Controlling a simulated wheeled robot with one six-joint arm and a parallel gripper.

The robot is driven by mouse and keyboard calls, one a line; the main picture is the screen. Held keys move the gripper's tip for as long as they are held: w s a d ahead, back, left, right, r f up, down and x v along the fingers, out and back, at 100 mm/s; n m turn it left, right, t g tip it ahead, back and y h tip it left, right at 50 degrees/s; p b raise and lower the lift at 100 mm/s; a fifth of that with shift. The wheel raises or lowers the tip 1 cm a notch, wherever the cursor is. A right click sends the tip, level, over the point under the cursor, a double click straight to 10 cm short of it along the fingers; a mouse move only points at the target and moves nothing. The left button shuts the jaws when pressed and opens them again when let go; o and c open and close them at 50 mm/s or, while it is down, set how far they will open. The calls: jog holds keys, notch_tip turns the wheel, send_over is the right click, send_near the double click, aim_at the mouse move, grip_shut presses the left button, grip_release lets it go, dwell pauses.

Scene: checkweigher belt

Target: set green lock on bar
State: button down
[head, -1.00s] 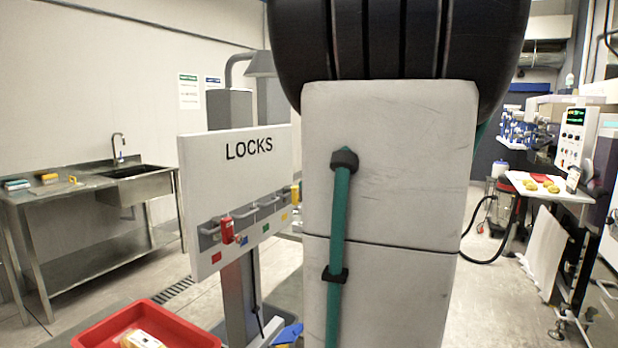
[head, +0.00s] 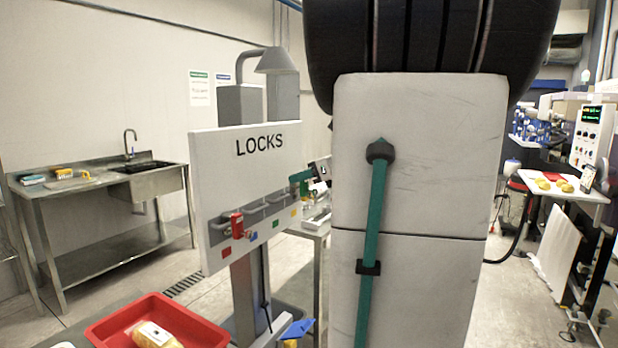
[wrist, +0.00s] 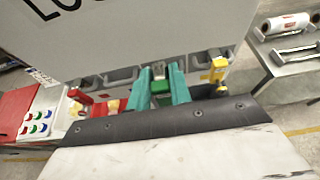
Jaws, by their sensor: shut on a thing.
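The white LOCKS board (head: 245,170) stands left of my arm in the head view, with a row of grey bars (head: 254,217) along its lower part. A red lock (head: 237,225) hangs at the left bars. My gripper (wrist: 158,94) has two green fingers pointing at the bar row in the wrist view. It is shut on the green lock (wrist: 159,84), which shows only partly between the fingers, close to the middle bars. I cannot tell whether the lock touches a bar. A yellow lock (wrist: 218,72) is at the right end; the red lock also shows at left (wrist: 80,97).
A red tray (head: 110,333) with a yellow-and-white packet (head: 153,334) is at lower left in the head view. A steel sink bench (head: 100,185) stands behind. My arm hides much of the head view's middle. A table with rolls (wrist: 290,50) is right in the wrist view.

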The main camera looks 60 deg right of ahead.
aim_at(295, 187)
jog(key=shift+w+a+f, duration=0.1)
jog(key=shift+w, duration=1.2)
jog(key=shift+w+a, duration=0.1)
jog(key=shift+w, duration=1.15)
jog(key=shift+f, duration=2.05)
jog(key=shift+s, duration=0.1)
jog(key=c, duration=1.2)
grip_release()
